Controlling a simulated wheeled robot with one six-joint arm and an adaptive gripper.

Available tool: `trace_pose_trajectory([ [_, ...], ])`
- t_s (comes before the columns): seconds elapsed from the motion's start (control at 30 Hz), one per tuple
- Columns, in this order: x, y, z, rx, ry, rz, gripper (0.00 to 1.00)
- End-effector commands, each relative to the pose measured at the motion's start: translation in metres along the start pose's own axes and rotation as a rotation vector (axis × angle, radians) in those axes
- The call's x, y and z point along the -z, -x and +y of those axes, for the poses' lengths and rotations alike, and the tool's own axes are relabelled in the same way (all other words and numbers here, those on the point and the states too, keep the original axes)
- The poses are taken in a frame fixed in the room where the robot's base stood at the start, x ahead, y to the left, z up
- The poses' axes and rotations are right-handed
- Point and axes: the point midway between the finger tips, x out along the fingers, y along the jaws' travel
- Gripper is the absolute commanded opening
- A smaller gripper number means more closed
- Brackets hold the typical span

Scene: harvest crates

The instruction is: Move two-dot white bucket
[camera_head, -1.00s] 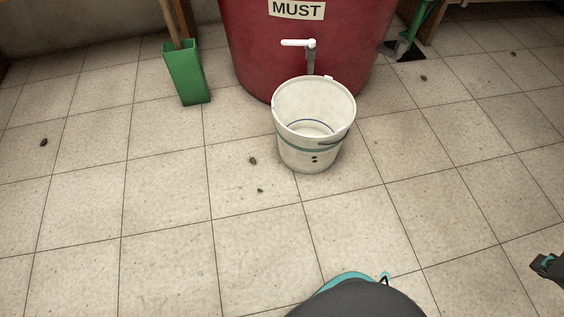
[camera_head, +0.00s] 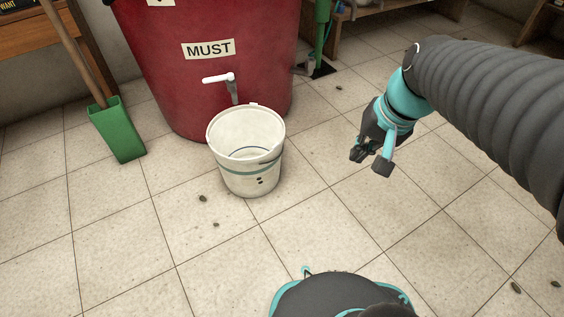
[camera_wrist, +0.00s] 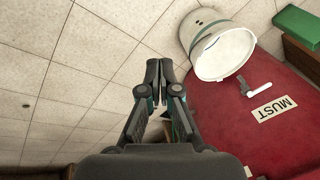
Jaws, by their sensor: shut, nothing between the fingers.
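The white bucket (camera_head: 238,180) stands upright on the tiled floor, under the white tap of a red vat. It has a blue-green band and two dark dots low on its front. Its open top faces up, and its dark handle hangs against the right of the rim. In the wrist view the bucket (camera_wrist: 205,33) shows at the upper right, turned over by the camera angle. My gripper (camera_head: 370,162) is to the right of the bucket, apart from it and above the floor. In the wrist view its fingers (camera_wrist: 160,75) are together and empty.
A green long-handled scoop (camera_head: 117,130) stands at the left. Wooden benches line the back. The floor in front is clear except for small dark bits.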

Motion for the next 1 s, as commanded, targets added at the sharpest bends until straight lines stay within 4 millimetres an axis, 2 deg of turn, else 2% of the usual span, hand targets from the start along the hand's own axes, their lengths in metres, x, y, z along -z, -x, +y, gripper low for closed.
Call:
trace_pose_trajectory([
  [0.27, 0.054, -0.046, -0.024, 0.126, -0.199, -0.219, 0.0],
  [0.57, 0.109, -0.111, -0.04, 0.267, -0.422, -0.433, 0.0],
  [0.87, 0.157, -0.191, -0.042, 0.413, -0.652, -0.629, 0.0],
  [1.0, 0.175, -0.234, -0.038, 0.484, -0.763, -0.713, 0.0],
])
